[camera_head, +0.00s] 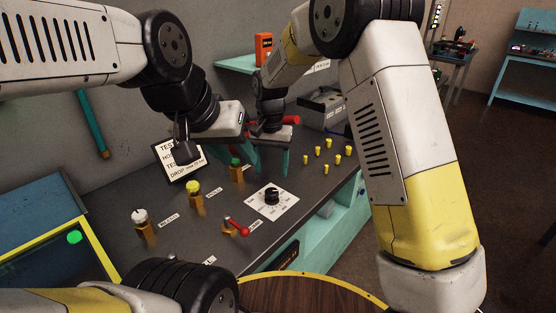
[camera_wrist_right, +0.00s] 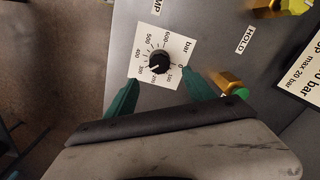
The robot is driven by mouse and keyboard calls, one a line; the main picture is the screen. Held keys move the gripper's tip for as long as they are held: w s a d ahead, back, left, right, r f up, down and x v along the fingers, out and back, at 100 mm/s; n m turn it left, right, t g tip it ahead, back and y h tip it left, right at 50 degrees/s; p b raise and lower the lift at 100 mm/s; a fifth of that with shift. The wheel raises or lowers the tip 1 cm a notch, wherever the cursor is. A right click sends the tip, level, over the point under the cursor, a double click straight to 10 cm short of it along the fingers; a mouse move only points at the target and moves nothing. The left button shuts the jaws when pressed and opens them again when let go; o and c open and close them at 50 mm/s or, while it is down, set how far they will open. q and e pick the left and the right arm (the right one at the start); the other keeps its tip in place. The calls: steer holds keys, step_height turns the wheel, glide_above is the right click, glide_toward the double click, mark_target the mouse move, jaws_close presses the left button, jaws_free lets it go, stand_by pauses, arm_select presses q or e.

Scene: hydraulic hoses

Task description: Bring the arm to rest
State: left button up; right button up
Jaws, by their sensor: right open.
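My right gripper (camera_head: 268,165) reaches in from the upper right. Its teal fingers are spread apart and empty above the bench panel, beyond the black dial knob (camera_head: 271,195). In the right wrist view, the fingers of this gripper (camera_wrist_right: 160,88) stand open on either side of the lower part of the white dial plate, near the knob (camera_wrist_right: 158,62). Nothing is between the fingertips. My left arm comes in from the left, and its wrist end (camera_head: 218,118) hangs above the panel close to the right gripper.
The panel holds a red lever (camera_head: 237,225), white knob (camera_head: 139,216), yellow knob (camera_head: 193,187) and green-topped fitting (camera_head: 236,163). Several yellow pegs (camera_head: 326,169) stand right. A sign (camera_head: 176,162) stands behind. A yellow-rimmed round wooden top (camera_head: 310,292) lies in front.

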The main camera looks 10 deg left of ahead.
steer(key=s+d+r+t+y, duration=0.1)
steer(key=s+d+r, duration=0.3)
steer(key=d+r, duration=0.4)
steer(key=s+d+r+t+y, duration=0.2)
steer(key=s+d+r, duration=0.2)
steer(key=d+r, duration=0.35)
steer(key=s+d+r+t, duration=0.1)
steer(key=s+d, duration=0.4)
steer(key=s, duration=0.2)
steer(key=s+d+r+n+t, duration=0.1)
steer(key=s+d+t, duration=0.1)
steer(key=s+d, duration=0.3)
steer(key=shift+s+r+h, duration=0.2)
steer(key=shift+s+h, duration=0.2)
steer(key=shift+s, duration=0.85)
